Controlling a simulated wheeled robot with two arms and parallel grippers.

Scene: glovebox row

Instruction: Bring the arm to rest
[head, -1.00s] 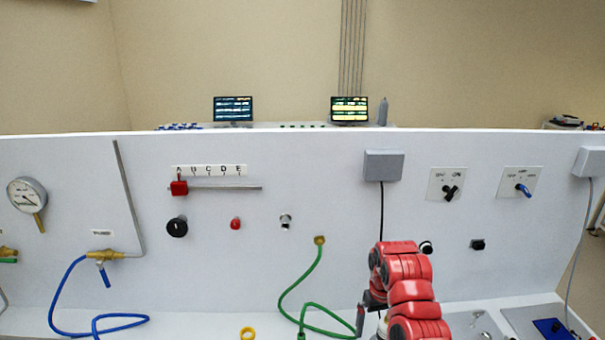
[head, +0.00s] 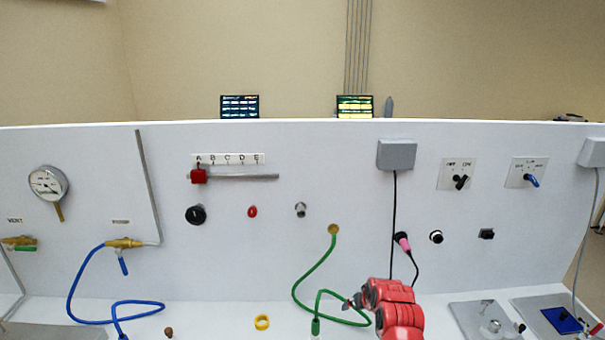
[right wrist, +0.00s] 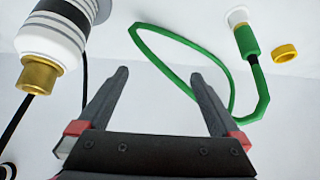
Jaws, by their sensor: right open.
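My right arm (head: 398,312) is red and comes up from the bottom of the head view, right of the green hose. My right gripper (head: 352,303) is at its upper left, pointing left near the green hose, its fingers small there. In the right wrist view the gripper (right wrist: 161,76) is open, with two dark fingers apart and nothing between them. The green hose (right wrist: 230,90) lies beyond the fingertips. I cannot tell from these views whether the fingers touch it. My left gripper is not in view.
A pink connector (head: 402,241) hangs on a black cable against the white panel (head: 330,150). A yellow ring (head: 262,322) lies on the bench, left of the green hose (head: 297,283). A white, brass-tipped cylinder (right wrist: 55,40) is close to the wrist camera. A blue hose (head: 75,280) lies left.

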